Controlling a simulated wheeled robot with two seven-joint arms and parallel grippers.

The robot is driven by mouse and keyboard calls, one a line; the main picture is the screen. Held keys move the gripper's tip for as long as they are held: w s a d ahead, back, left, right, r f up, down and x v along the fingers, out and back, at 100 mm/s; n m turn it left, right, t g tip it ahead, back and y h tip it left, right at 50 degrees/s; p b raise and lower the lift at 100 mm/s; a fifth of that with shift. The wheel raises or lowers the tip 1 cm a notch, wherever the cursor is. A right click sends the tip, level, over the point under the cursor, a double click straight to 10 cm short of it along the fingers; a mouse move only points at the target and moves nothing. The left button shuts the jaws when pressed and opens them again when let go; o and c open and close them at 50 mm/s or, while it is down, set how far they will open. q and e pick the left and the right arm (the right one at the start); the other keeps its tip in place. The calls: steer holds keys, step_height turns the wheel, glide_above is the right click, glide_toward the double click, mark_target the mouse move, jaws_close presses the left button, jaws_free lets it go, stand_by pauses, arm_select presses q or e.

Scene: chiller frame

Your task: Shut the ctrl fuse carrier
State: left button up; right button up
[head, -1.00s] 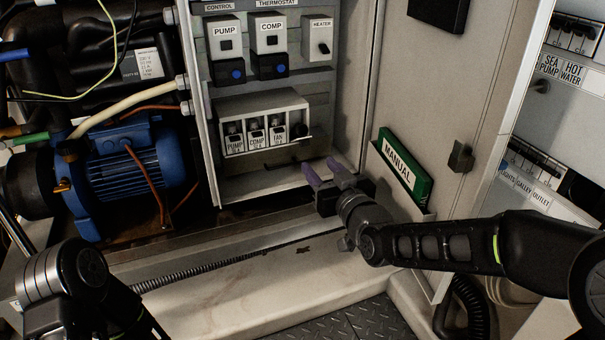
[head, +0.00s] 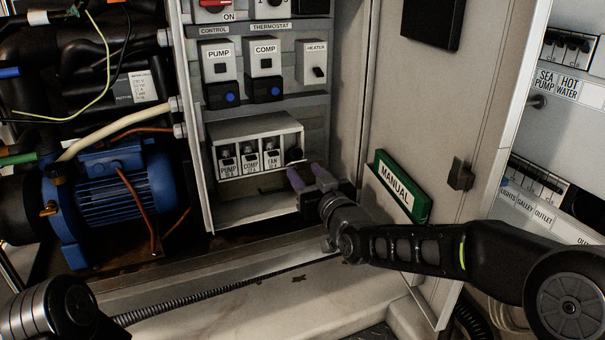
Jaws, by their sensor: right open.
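The fuse block (head: 254,129) is a pale box low in the open cabinet. Several fuse carriers sit in it, with labels reading pump, comp and fan. At its right end a dark, round-ended part (head: 294,155) sticks out. It looks like the ctrl carrier swung open, but I cannot read a label there. My right gripper (head: 306,173) is open and empty, its purple fingers just below and slightly right of that dark part. I see a small gap but cannot judge depth. My left gripper is out of view; only part of that arm shows at lower left.
Pump and comp switches (head: 242,70) and a heater switch (head: 314,62) sit above the block. The cabinet door (head: 481,95) stands open at right, with a green manual (head: 400,186) in its pocket. A blue motor (head: 110,190) is at left.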

steer(key=shift+x, duration=1.05)
steer(key=shift+c, duration=0.3)
jaws_close()
